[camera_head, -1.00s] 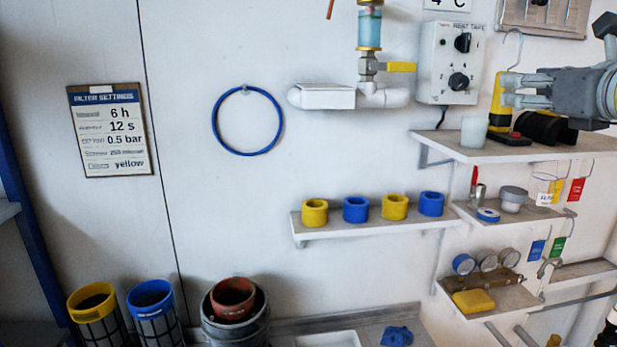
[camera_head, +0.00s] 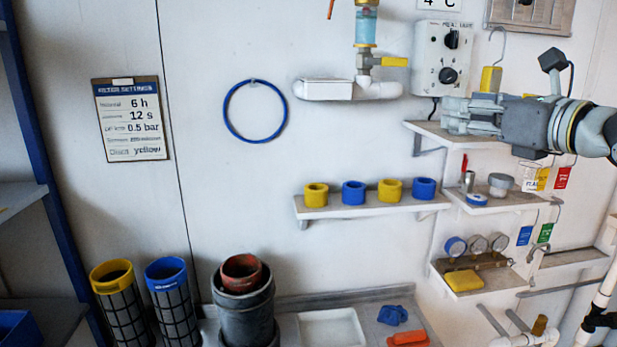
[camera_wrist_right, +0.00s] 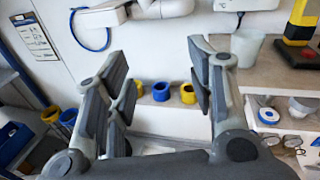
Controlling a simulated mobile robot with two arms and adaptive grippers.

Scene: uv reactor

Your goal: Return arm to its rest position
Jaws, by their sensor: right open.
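My right gripper (camera_head: 452,117) comes in from the right in the head view, in front of the upper right shelf and below the white control box. In the right wrist view its two fingers (camera_wrist_right: 165,95) stand wide apart with nothing between them. Beyond them is a shelf with yellow and blue rings, well away from the fingers. My left gripper is in neither current view.
The upper shelf (camera_head: 424,132) is close to the right gripper; a translucent cup (camera_wrist_right: 246,48) stands on it. The control box (camera_head: 443,57) and white pipe (camera_head: 380,90) are on the wall nearby. Lower is a ring shelf (camera_head: 344,209).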

